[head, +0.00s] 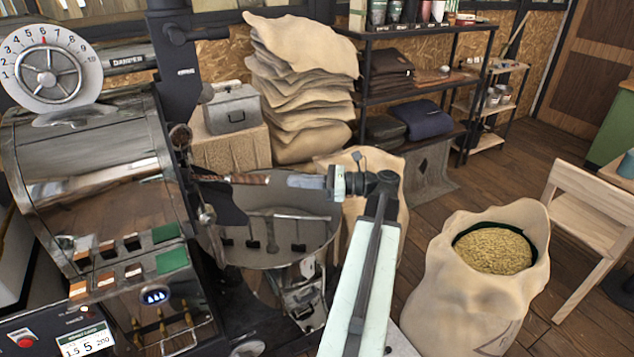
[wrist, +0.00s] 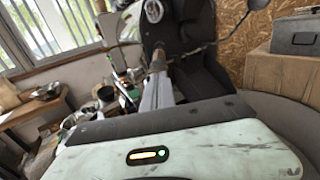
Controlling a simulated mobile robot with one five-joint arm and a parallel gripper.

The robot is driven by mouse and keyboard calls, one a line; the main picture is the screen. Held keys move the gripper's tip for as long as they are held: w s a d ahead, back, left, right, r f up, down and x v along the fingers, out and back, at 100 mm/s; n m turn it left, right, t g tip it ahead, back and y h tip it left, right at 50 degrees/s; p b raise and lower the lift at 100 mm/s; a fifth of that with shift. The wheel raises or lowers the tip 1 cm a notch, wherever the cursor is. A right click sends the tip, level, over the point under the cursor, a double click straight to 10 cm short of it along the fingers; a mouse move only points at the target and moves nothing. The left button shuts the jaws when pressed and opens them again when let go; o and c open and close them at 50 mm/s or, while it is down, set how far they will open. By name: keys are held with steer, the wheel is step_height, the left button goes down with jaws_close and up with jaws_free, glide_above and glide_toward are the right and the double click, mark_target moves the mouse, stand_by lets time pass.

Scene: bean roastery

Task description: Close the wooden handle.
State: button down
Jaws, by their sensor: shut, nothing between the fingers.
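The wooden handle (head: 248,179) is a brown, roughly level bar at the front of the roaster, above the round cooling tray (head: 265,255). In the wrist view the handle (wrist: 157,60) shows as a small brown piece just beyond the fingertips. My gripper (head: 290,180) reaches in from the right, its fingers shut and empty, pointing left along the handle's line. In the wrist view my gripper (wrist: 157,78) is also shut. The tips overlap or nearly meet the handle's near end; I cannot tell whether they touch.
The roaster drum (head: 95,165) fills the left side, with a dial (head: 48,70) above. An open sack of beans (head: 490,250) stands at the right, near a wooden chair (head: 585,215). Stacked sacks (head: 300,90) and a metal box (head: 233,108) are behind the tray.

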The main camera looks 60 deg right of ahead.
steer(key=shift+x, duration=2.35)
